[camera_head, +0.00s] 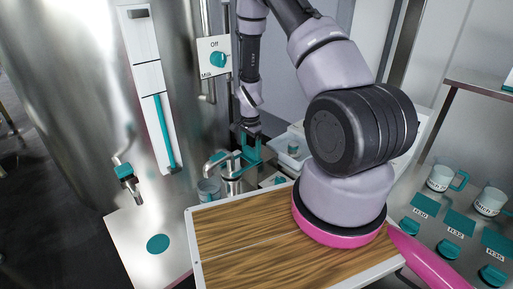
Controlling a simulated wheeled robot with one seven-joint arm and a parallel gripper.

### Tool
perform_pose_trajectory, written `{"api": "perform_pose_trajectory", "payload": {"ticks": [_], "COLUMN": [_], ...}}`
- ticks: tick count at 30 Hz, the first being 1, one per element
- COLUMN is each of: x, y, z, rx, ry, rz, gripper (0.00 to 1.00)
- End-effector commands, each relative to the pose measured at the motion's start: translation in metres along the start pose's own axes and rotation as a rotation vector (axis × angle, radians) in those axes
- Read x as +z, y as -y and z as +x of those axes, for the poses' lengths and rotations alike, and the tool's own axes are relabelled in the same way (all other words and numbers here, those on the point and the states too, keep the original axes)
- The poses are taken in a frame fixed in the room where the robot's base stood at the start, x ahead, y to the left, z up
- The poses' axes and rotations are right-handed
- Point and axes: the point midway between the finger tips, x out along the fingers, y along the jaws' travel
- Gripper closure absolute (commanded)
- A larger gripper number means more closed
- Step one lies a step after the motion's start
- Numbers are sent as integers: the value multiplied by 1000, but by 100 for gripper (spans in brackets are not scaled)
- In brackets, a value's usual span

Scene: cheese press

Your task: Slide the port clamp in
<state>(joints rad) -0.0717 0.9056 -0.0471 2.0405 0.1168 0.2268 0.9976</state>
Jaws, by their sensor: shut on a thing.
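My gripper (251,131) points down beside the big steel vat, behind the wooden board. It is shut on a teal piece with upright sides, which I take to be the port clamp (257,153). The clamp is just above and behind a small steel vessel (233,185) with a bent spout. My gripper's fingers are small and dark here, and the exact grip is hard to make out. The port itself I cannot pick out with certainty.
The steel vat (80,80) fills the left, with a teal-handled tap (124,171). A milk switch (218,59) is near my arm. A wooden board (240,240) lies in front. Labelled jugs (440,178) and teal items stand at right. A white tub (293,160) is behind the board.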

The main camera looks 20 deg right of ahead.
Motion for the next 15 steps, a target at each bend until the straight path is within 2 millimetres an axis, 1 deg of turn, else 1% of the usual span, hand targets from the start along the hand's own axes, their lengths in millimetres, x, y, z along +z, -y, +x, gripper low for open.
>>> {"api": "perform_pose_trajectory", "payload": {"ticks": [1,6,7,8,15], "x": [4,6,6,6,4], "y": [0,0,0,0,0], "z": [0,0,0,0,0], "rx": [1,1,2,2,1], "ry": [5,7,7,8,6], "rz": [-2,-2,-2,-3,-2], "gripper": [100,100,9,0,0]}}
